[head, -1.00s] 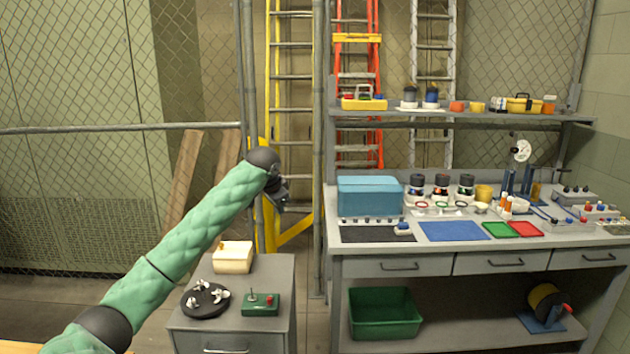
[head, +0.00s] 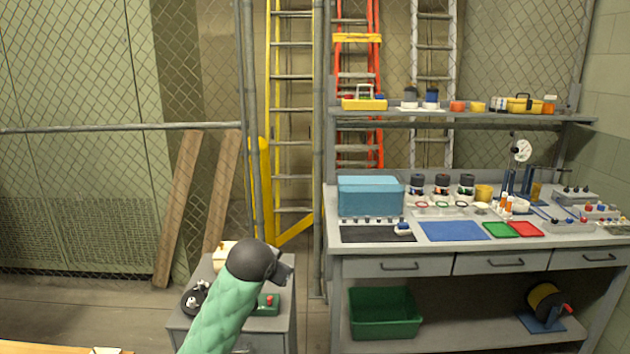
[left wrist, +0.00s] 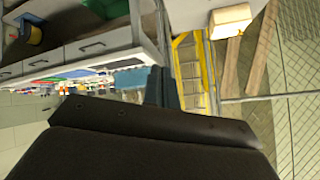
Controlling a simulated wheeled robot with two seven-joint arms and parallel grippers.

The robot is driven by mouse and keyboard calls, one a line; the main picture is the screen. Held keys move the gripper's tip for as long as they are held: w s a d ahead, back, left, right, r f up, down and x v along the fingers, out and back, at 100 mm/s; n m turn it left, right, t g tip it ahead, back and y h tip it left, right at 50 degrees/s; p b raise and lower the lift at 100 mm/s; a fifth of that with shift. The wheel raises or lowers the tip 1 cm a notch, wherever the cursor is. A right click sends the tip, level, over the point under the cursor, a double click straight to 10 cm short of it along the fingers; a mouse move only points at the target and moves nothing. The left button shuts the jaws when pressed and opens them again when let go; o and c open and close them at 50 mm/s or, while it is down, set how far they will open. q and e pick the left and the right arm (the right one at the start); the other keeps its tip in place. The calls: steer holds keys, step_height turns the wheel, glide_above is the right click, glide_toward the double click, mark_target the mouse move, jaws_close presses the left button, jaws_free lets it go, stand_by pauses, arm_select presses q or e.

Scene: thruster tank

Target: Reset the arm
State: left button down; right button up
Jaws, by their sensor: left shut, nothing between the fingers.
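My left arm comes up from the bottom of the head view in a green sleeve. Its gripper (head: 284,268) is beside the dark wrist joint, in front of the small grey cabinet and above its top. In the left wrist view the dark gripper fingers (left wrist: 163,88) stick up from the wrist housing, close together with nothing between them. The right gripper is not seen in any frame.
The small grey cabinet (head: 284,333) carries a cream box (head: 222,254), a black round tray (head: 190,300) and a green control box (head: 268,304), partly hidden by my arm. The workbench (head: 410,244) stands right, with a blue tank (head: 368,196) and a green bin (head: 384,314) below.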

arm_select(q)
steer(key=s+a+f+n+g, duration=0.1)
steer(key=s+a+f+g, duration=0.1)
steer(key=s+f, duration=1)
steer(key=s+a+f+n+g, duration=0.1)
steer(key=s+a+f+g, duration=0.1)
steer(key=s+f, duration=1)
steer(key=s+a+f+n+g, duration=0.2)
steer(key=s+f+g, duration=0.2)
steer(key=s+f, duration=0.9)
steer(key=s, duration=0.9)
steer(key=shift+s, duration=0.2)
